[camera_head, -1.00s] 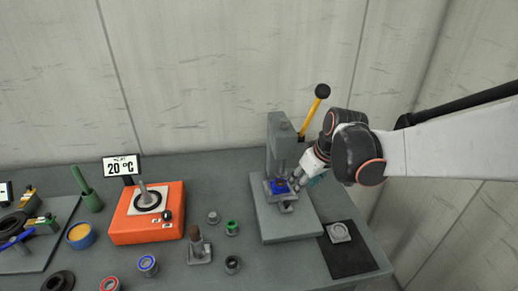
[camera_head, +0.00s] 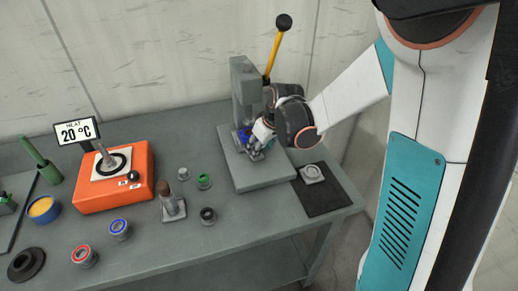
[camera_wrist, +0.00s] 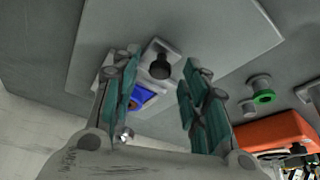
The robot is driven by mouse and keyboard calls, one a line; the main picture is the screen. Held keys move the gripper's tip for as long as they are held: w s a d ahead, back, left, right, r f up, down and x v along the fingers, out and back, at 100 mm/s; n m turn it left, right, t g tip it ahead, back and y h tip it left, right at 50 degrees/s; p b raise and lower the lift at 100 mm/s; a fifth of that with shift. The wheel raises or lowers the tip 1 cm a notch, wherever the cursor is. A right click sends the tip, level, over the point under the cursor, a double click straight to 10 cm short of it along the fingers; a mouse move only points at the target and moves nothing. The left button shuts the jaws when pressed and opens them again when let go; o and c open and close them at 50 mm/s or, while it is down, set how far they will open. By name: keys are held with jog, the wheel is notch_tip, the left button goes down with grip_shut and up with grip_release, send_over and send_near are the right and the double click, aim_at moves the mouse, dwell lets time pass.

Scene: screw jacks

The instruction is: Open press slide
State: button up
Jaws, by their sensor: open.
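The grey press (camera_head: 243,85) stands upright at the back right of the bench, with a yellow lever ending in a black ball. Its slide (camera_wrist: 163,45) shows in the wrist view, with a dark round knob (camera_wrist: 160,66) at the front. A blue part (camera_wrist: 143,97) sits behind the knob. My gripper (camera_wrist: 162,70) is open, its green-padded fingers on either side of the knob, with gaps visible. In the head view, my gripper (camera_head: 257,147) is at the press front and hides most of the slide.
The orange heater (camera_head: 115,175) reads 20 °C. Several small ringed pieces, including a green one (camera_head: 203,181), and a brown-topped post (camera_head: 170,200) stand left of the press. A black mat (camera_head: 325,192) with a grey piece lies at the right bench edge.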

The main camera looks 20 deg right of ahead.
jog(key=shift+f, duration=0.15)
grip_shut()
jog(key=s, duration=1.1)
jog(key=shift+s, duration=0.35)
grip_release()
jog(key=v, duration=0.7)
jog(key=shift+s, duration=0.15)
